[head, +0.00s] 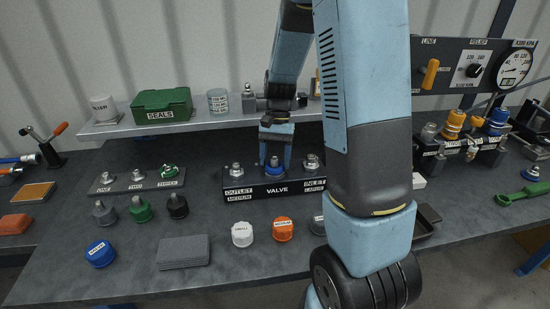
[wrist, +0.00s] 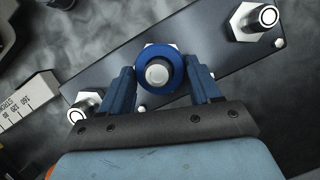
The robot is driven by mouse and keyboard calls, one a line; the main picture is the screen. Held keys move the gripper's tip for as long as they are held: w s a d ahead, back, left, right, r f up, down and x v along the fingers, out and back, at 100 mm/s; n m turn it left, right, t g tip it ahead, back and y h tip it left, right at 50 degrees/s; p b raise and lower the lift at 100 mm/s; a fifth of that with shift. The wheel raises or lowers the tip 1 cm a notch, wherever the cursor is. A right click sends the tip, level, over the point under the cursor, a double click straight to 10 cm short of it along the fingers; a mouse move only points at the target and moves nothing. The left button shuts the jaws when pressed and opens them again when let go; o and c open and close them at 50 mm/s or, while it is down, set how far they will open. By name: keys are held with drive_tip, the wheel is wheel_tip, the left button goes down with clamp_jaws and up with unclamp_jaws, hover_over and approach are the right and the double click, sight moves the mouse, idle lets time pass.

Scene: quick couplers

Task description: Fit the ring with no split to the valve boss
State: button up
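My gripper (head: 275,158) points down over the middle boss. In the wrist view a blue ring (wrist: 140,68) lies between the two fingertips (wrist: 161,84), which press against its sides. No split shows in its visible part. The grey round end of the middle boss (wrist: 157,72) shows through the ring, so the ring is around it. How deep it sits cannot be told.
Loose caps, white (head: 242,234), orange (head: 283,229) and blue (head: 100,254), lie in front. A three-post stand (head: 137,181) is at the left. Orange (head: 454,122) and blue (head: 497,120) fittings stand on a rack at right. A shelf (head: 210,117) runs behind.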

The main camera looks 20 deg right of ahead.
drive_tip(key=o, duration=0.5)
drive_tip(key=shift+c, duration=0.2)
drive_tip(key=v, duration=1.3)
drive_tip(key=shift+r, duration=0.3)
drive_tip(key=shift+d+r, duration=0.1)
drive_tip(key=s+a+r+n+t+h, duration=0.1)
drive_tip(key=s+r+n+t, duration=0.2)
drive_tip(key=s, duration=0.8)
drive_tip(key=s+a+r+n+t+h, duration=0.1)
drive_tip(key=s+a+r+n+t, duration=0.1)
drive_tip(key=s+r+t, duration=0.4)
drive_tip(key=s+n, duration=0.1)
drive_tip(key=s, duration=0.4)
drive_tip(key=shift+a+r+t, duration=0.15)
drive_tip(key=shift+r+t, duration=0.15)
